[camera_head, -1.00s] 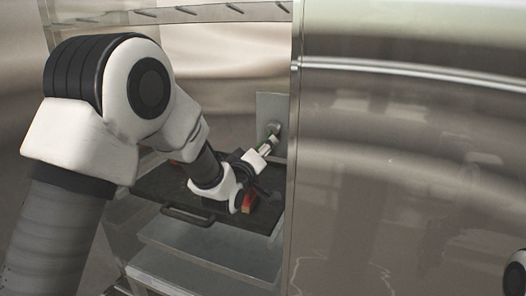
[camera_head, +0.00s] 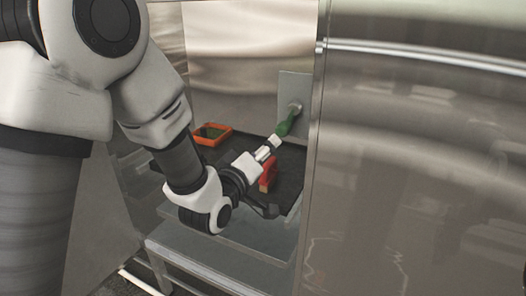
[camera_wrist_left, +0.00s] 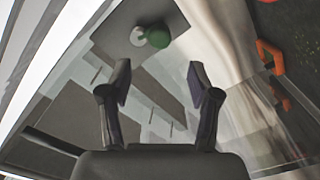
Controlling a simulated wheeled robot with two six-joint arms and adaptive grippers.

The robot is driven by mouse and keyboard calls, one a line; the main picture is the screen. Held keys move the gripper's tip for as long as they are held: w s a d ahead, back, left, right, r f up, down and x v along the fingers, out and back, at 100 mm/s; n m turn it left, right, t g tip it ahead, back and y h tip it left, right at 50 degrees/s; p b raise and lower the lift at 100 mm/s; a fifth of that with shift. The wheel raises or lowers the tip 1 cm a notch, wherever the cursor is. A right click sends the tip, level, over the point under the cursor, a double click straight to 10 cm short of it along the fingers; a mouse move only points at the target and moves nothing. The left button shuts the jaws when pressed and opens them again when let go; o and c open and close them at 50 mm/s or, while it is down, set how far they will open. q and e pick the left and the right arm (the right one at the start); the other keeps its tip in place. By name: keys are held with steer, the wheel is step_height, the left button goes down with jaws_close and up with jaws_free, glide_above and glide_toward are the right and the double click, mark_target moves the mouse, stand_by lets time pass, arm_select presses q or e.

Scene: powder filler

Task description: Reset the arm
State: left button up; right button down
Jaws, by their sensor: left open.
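My left arm enters from the left in the head view and reaches into the metal cabinet. My left gripper (camera_head: 272,146) points up and right, toward a green knob-like part (camera_head: 288,125) on a grey plate (camera_head: 291,90). In the left wrist view my left gripper (camera_wrist_left: 158,82) is open with nothing between its fingers. The green part (camera_wrist_left: 157,38) and a white round piece (camera_wrist_left: 138,36) lie beyond the fingertips, apart from them. My right gripper is out of view.
A dark tray (camera_head: 291,162) on a shelf lies under my left gripper. It carries a red object (camera_head: 268,176) close to my wrist and an orange open box (camera_head: 211,134) at its back left. A large shiny metal panel (camera_head: 420,160) bounds the right side.

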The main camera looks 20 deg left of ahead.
arm_select(q)
steer(key=s+f+g, duration=0.3)
steer(key=f, duration=0.8)
steer(key=s+f+g, duration=0.2)
steer(key=s+f, duration=0.1)
steer(key=f, duration=0.7)
steer(key=s+f+g, duration=0.3)
steer(key=f, duration=0.8)
steer(key=s+f+m+g, duration=0.4)
steer(key=s+f, duration=0.3)
steer(key=s, duration=0.5)
steer(key=s+f+m+g, duration=0.5)
steer(key=s+f+g, duration=0.1)
steer(key=s, duration=0.6)
steer(key=shift+a+f, duration=0.25)
steer(key=shift+f, duration=0.35)
steer(key=shift+y, duration=0.3)
